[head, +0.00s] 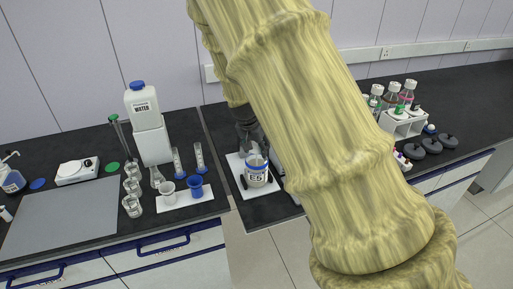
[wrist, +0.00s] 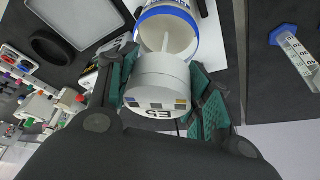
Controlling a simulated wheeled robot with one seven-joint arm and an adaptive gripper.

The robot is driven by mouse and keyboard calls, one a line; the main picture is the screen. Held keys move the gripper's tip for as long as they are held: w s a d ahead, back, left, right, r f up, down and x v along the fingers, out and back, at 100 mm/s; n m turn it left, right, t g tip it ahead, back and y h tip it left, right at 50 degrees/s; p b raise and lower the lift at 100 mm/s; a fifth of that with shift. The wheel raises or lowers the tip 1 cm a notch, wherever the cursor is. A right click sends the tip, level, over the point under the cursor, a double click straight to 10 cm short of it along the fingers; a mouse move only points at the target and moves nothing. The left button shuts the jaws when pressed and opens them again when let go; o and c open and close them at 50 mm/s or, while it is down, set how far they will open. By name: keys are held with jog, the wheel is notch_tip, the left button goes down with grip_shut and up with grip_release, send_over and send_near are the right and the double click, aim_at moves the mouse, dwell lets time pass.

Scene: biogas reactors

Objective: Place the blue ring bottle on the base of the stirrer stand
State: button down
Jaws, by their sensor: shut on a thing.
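A blue ring (wrist: 166,13) shows beyond, at the top of the wrist view. In the head view my gripper (head: 250,142) is partly hidden behind my arm. The bottle is over a white board (head: 262,191); I cannot tell whether it touches. I cannot make out the stirrer stand clearly.
To the right, a white rack (head: 403,124) holds bottles near dark round objects (head: 431,146). A gap separates the benches.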

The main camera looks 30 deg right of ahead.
jog(key=c, duration=0.6)
grip_release()
jog(key=shift+c, duration=0.2)
jog(key=b+v, duration=0.3)
jog(key=v, duration=0.9)
